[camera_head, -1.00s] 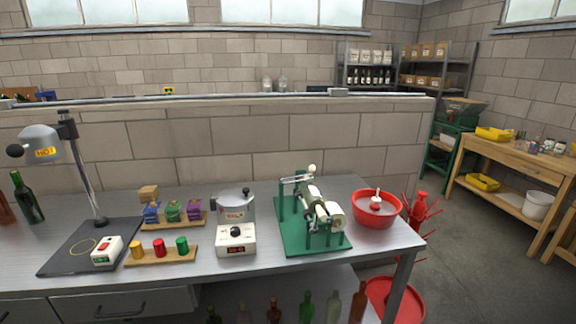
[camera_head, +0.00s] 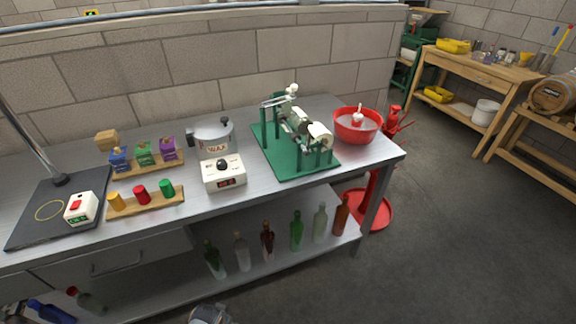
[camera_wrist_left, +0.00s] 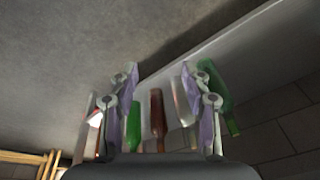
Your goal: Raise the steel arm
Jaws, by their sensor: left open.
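A machine with a green baseplate (camera_head: 292,172) stands on the right part of the steel bench. It carries cream rollers (camera_head: 319,136) and, at its upper left, a thin steel arm (camera_head: 276,101) lying roughly level, near a pale knob (camera_head: 293,89). My left gripper (camera_wrist_left: 165,95) is open and empty in the left wrist view, with bottles on the lower shelf showing beyond its fingers. A grey piece at the bottom edge of the head view may be part of my arm. My right gripper is not in view.
The wax pot (camera_head: 214,139) stands left of the machine and a red bowl (camera_head: 356,124) right of it. Colored caps sit on a wooden strip (camera_head: 143,200) at left. Several bottles stand on the lower shelf (camera_head: 262,246).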

